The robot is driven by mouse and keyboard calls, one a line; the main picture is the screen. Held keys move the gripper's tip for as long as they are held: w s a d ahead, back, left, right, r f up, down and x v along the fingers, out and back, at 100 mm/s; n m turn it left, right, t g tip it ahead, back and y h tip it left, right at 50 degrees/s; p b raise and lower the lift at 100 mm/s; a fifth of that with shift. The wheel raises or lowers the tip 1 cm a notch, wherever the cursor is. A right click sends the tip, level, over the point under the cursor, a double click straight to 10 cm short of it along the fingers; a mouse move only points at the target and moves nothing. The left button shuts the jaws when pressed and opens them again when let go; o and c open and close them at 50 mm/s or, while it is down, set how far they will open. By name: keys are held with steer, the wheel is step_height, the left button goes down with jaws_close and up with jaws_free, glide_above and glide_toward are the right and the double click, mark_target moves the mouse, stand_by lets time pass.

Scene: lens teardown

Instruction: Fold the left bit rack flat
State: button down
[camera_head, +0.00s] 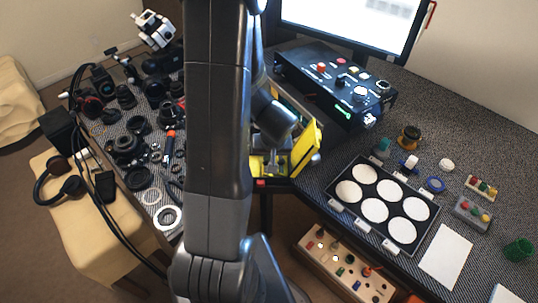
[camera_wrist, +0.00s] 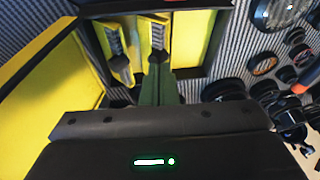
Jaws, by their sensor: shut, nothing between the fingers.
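An open yellow case (camera_head: 304,150) stands at the table's inner edge, partly hidden behind my arm. In the wrist view, its yellow panel (camera_wrist: 50,75) fills the left side. Inside the case are two narrow grey ridged pieces that look like the bit racks: the left bit rack (camera_wrist: 112,42) and the right one (camera_wrist: 157,36). Both appear raised from the yellow interior. My gripper (camera_wrist: 158,68) is shut and empty, its greenish fingers pointing into the case, close to the right piece. Whether they touch it I cannot tell. The left rack's exact tilt is unclear.
Lens parts (camera_head: 125,145) crowd the table left of the case. A black control box (camera_head: 335,85) stands behind it. A tray with white discs (camera_head: 384,203) lies to the right, and a wooden block with coloured pegs (camera_head: 345,268) is in front.

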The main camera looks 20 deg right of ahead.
steer(key=shift+w+a+f+b, duration=0.1)
steer(key=shift+a+f+b, duration=0.05)
steer(key=shift+a+b, duration=0.2)
steer(key=shift+w+a+f+b, duration=0.3)
steer(key=shift+a+b, duration=0.25)
steer(key=shift+b, duration=0.45)
steer(key=shift+w+a+f+b, duration=0.25)
steer(key=shift+a+b, duration=0.25)
steer(key=shift+b, duration=0.45)
steer(key=shift+a, duration=0.1)
stand_by(0.3)
steer(key=p+v, duration=0.1)
steer(key=v, duration=0.5)
steer(key=w+a+p+v, duration=0.1)
steer(key=p+v, duration=0.1)
steer(key=v, duration=0.5)
steer(key=shift+w+a+r, duration=0.25)
steer(key=shift+a+r, duration=0.05)
steer(key=shift+r, duration=0.15)
steer(key=shift+f, duration=0.1)
